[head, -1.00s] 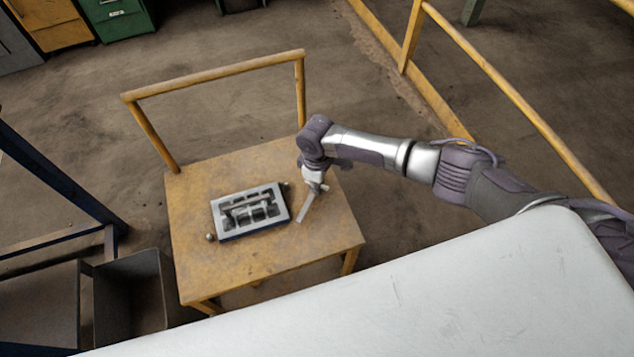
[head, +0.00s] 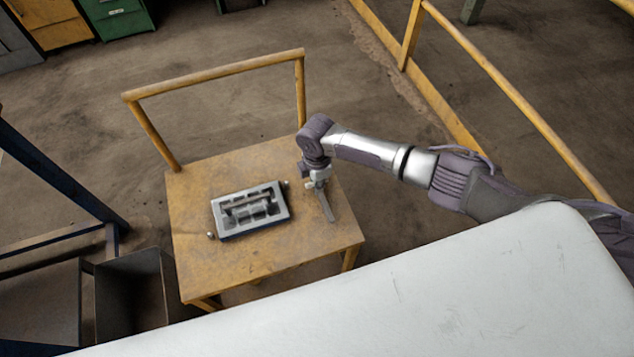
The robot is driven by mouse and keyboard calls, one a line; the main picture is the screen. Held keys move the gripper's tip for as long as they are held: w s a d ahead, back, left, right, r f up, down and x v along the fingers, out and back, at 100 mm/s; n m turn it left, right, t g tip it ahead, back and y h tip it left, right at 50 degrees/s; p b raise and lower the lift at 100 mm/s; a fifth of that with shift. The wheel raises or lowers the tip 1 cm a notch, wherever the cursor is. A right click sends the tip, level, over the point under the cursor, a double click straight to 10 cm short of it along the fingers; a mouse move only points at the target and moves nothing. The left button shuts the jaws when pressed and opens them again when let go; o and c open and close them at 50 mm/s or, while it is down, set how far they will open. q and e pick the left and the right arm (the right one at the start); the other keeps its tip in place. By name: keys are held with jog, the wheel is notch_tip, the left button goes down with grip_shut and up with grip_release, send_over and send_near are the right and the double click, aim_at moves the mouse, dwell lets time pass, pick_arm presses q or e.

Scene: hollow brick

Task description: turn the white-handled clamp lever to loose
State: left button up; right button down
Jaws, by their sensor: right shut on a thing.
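My right gripper (head: 318,184) points down over the right side of the yellow table, right of the grey brick mould (head: 250,211). It is shut on what looks like the clamp lever. A flat grey bar (head: 327,208), seemingly part of that lever, runs from under the gripper toward the table's front right. The white handle cannot be made out clearly; the fingers and wrist cover that spot. The mould is a tray-like block with several dark hollows and a bar across it. My left gripper is out of view.
The yellow table (head: 205,268) has a raised rail (head: 215,75) along its back. Small round knobs sit at the mould's left (head: 211,236) and right (head: 285,184). A white surface (head: 400,290) fills the foreground. A dark open bin (head: 130,290) stands left of the table.

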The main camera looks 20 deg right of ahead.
jog(key=shift+n, duration=0.6)
jog(key=c, duration=1.1)
grip_release()
jog(key=shift+r, duration=0.1)
notch_tip(320, 180, up, 12)
